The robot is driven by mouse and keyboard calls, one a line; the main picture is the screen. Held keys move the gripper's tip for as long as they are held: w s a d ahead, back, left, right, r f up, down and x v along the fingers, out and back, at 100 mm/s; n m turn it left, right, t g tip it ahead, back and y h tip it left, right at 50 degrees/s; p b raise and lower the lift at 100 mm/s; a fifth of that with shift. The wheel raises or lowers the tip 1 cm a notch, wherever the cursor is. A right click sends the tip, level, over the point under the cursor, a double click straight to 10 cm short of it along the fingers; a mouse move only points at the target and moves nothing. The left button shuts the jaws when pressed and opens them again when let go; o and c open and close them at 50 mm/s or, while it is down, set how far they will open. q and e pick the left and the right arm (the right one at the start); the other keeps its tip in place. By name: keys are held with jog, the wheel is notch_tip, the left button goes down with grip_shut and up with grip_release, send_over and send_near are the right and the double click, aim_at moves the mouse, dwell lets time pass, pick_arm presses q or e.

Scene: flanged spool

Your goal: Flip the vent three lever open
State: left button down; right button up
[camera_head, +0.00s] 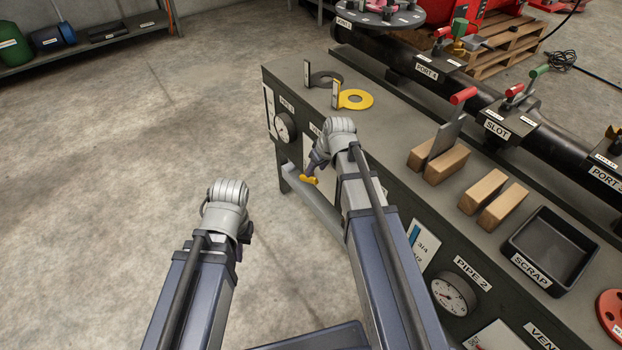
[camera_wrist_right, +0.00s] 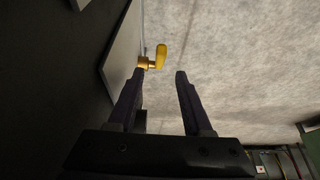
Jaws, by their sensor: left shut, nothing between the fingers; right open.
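A yellow lever handle (camera_head: 309,179) sticks out from the front panel of the bench, below my right wrist. I cannot read a vent three label beside it. In the right wrist view the lever (camera_wrist_right: 161,56) stands just beyond the fingertips, nearer the left finger, with its hub close to that fingertip. My right gripper (camera_head: 312,165) is open and empty; its two fingers (camera_wrist_right: 160,77) point toward the lever, and I see no grip on it. My left gripper (camera_head: 228,200) is shut and empty, over the floor left of the bench, its fingers mostly hidden by the wrist.
The bench (camera_head: 385,135) carries a yellow ring tag (camera_head: 354,99), wooden blocks (camera_head: 447,164) and a black scrap tray (camera_head: 552,248). A gauge (camera_head: 285,127) and a lower gauge (camera_head: 453,294) sit on its front. A black pipe runs behind. The floor to the left is clear.

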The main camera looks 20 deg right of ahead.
aim_at(312, 177)
jog(key=b+x, duration=0.7)
jog(key=shift+f, duration=0.35)
jog(key=shift+w, duration=0.1)
grip_shut()
dwell(1.1)
